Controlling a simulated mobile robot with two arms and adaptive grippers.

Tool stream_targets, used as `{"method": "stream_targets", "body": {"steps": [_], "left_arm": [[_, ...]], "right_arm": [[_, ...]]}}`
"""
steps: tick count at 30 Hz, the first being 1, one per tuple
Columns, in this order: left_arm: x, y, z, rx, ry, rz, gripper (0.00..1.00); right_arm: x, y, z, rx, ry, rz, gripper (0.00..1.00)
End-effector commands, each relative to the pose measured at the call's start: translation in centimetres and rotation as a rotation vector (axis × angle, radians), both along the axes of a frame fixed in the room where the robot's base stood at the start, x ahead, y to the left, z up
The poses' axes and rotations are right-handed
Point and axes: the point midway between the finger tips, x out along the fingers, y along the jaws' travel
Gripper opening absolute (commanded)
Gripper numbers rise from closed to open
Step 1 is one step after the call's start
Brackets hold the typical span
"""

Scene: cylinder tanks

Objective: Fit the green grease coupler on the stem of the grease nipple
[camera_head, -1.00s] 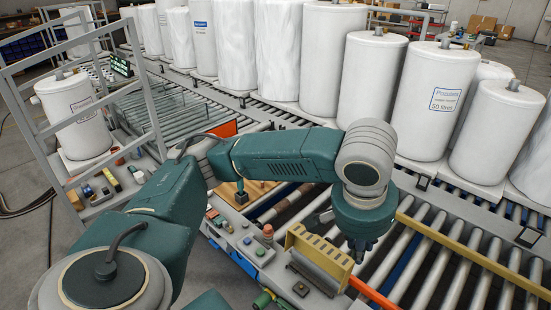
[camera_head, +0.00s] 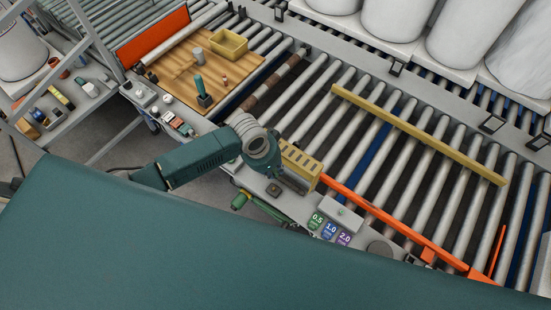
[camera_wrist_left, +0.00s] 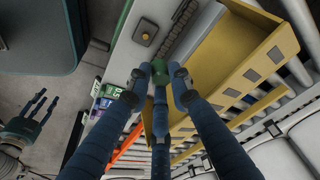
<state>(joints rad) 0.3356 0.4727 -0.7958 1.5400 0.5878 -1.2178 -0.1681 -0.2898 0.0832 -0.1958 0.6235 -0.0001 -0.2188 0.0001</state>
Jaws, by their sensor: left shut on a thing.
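My left gripper (camera_wrist_left: 160,78) has its dark blue fingers shut on a small green cylinder, which looks like the green grease coupler (camera_wrist_left: 160,69). In the wrist view the coupler is at the fingertips, beside the yellow slotted bracket (camera_wrist_left: 238,62). In the head view my left wrist hides the fingertips and coupler; it is just left of the same yellow bracket (camera_head: 301,161). My right gripper (camera_wrist_left: 35,105) shows at the left of the wrist view, fingers spread, with nothing between them. I cannot make out the grease nipple or its stem for certain.
A wooden board (camera_head: 235,78) carries a yellow tray (camera_head: 229,43), a grey cup and a dark block with a teal upright. An orange rail (camera_head: 385,218) and a yellow bar (camera_head: 420,133) edge the rollers. Numbered labels (camera_head: 331,229) sit on the front ledge. White tanks stand behind.

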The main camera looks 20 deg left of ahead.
Motion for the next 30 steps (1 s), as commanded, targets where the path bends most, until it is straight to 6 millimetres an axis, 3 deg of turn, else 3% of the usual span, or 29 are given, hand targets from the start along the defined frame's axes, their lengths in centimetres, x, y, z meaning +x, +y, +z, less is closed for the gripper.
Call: {"method": "stream_targets", "body": {"steps": [3,6,21,30], "left_arm": [[-1.5,0.1,-2.0,0.0,0.0,-0.052,0.0],[-1.9,0.2,-2.6,0.0,-0.002,-0.073,0.0],[-2.0,0.3,-2.5,0.023,-0.012,-0.13,0.0],[-2.0,0.3,-5.3,0.022,-0.012,-0.129,0.0]], "right_arm": [[-0.7,0.0,0.4,0.0,0.009,0.0,0.4],[-1.4,0.0,0.4,-0.001,0.018,0.001,0.4],[-1.7,0.3,0.9,0.003,0.023,0.004,0.4],[-1.2,0.7,-1.1,0.008,0.015,0.004,0.4]]}}
